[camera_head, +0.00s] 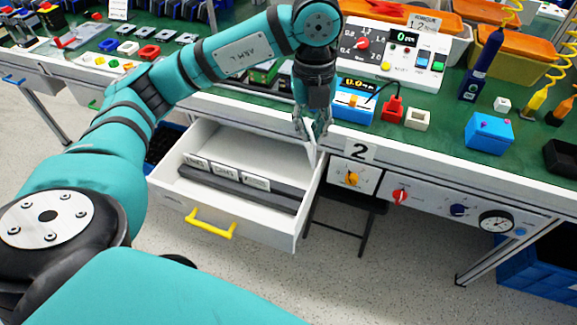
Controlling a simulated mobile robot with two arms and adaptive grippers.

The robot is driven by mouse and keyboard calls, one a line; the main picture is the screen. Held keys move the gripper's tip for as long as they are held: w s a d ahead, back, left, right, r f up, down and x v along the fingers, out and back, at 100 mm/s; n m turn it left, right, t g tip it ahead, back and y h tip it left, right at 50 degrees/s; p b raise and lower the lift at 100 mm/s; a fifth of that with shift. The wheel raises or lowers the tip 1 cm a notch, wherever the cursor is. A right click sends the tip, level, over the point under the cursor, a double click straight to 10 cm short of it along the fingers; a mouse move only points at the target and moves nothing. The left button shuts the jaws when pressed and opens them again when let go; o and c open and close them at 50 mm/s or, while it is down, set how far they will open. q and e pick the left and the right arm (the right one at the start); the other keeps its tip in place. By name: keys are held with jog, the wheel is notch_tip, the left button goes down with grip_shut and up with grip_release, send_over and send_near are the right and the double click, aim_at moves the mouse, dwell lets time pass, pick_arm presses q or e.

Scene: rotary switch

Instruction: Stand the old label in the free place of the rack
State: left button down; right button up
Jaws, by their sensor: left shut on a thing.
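My left gripper (312,138) points down at the right rear edge of the open drawer. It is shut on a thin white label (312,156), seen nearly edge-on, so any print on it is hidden. The dark rack (228,184) lies inside the white drawer (220,205). Three white labels with black print, a left one (195,162), a middle one (225,172) and a right one (256,183), stand in the rack. The right end of the rack (287,198) is bare. My right gripper is out of view.
The drawer has a yellow handle (210,223) in front. A panel with knobs (440,205) and a plate marked 2 (360,150) are to its right. The green bench top (440,140) above holds a blue box (489,133), meters and bins.

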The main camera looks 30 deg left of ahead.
pick_arm(q)
jog(key=a+f+n+b, duration=0.3)
jog(key=a+f+n, duration=0.1)
jog(key=n, duration=0.4)
jog(key=n+b, duration=0.4)
send_over(289, 186)
jog(key=s+d, duration=0.2)
jog(key=s, duration=0.1)
notch_tip(289, 186, down, 14)
notch_tip(289, 186, down, 4)
jog(key=shift+w+a+f+b, duration=0.15)
jog(key=shift+f+b, duration=0.1)
jog(key=shift+b, duration=0.05)
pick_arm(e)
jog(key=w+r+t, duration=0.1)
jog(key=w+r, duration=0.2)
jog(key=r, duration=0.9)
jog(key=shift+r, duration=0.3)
pick_arm(q)
jog(key=shift+f, duration=0.15)
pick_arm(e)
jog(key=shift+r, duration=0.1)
pick_arm(q)
jog(key=c, duration=1.5)
grip_release()
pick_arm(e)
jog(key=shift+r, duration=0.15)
